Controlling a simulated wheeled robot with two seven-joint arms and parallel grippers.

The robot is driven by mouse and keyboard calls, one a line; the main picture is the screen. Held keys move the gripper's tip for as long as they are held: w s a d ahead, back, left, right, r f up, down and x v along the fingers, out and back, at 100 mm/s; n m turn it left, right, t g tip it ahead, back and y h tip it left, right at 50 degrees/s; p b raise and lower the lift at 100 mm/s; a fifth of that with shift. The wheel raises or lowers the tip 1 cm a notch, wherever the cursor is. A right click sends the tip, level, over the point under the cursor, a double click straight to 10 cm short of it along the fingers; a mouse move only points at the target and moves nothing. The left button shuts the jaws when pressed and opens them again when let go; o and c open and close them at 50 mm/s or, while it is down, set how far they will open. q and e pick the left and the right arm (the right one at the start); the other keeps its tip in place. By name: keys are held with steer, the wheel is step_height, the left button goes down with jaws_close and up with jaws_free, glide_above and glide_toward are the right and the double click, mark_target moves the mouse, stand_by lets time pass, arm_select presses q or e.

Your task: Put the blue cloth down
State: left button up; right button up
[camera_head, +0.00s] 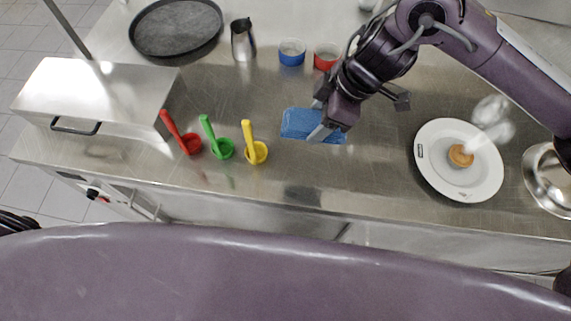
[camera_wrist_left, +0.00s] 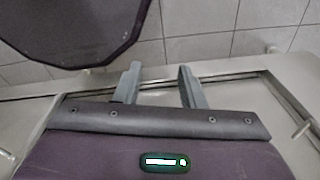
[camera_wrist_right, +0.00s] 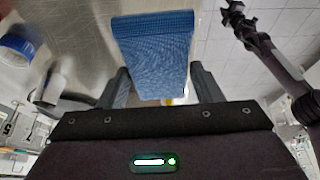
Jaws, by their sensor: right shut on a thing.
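The blue cloth (camera_head: 297,123) is a folded, flat rectangle over the middle of the steel counter in the head view. My right gripper (camera_head: 328,122) reaches down to it from the upper right and is shut on it. In the right wrist view, the cloth (camera_wrist_right: 155,50) stretches out between the two fingers (camera_wrist_right: 162,88). I cannot tell whether its underside touches the counter. My left gripper (camera_wrist_left: 158,82) is open and empty in the left wrist view; it is outside the head view.
Red (camera_head: 187,142), green (camera_head: 222,147) and yellow (camera_head: 255,151) scoops stand left of the cloth. Blue (camera_head: 291,52) and red (camera_head: 325,56) cups, a metal jug (camera_head: 243,40) and a dark round tray (camera_head: 176,27) are behind. A white plate (camera_head: 437,175) is right. Counter (camera_head: 375,160) between cloth and plate is clear.

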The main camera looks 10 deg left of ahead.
steer(key=shift+f, duration=0.3)
step_height(320, 180, down, 6)
steer(key=b, duration=0.2)
glide_above(305, 170)
steer(key=d, duration=0.2)
steer(key=f, duration=0.9)
steer(key=shift+a+f, duration=0.2)
steer(key=shift+a, duration=0.05)
step_height(305, 170, down, 4)
steer(key=shift+r, duration=0.15)
arm_select(q)
steer(key=shift+s+d+f, duration=0.15)
steer(key=shift+d+f, duration=0.8)
steer(key=shift+d, duration=0.05)
steer(key=shift+d, duration=0.15)
arm_select(e)
steer(key=shift+f, duration=0.2)
steer(key=o, duration=0.4)
steer(key=shift+f, duration=0.1)
steer(key=o, duration=0.5)
arm_select(q)
steer(key=shift+f, duration=0.1)
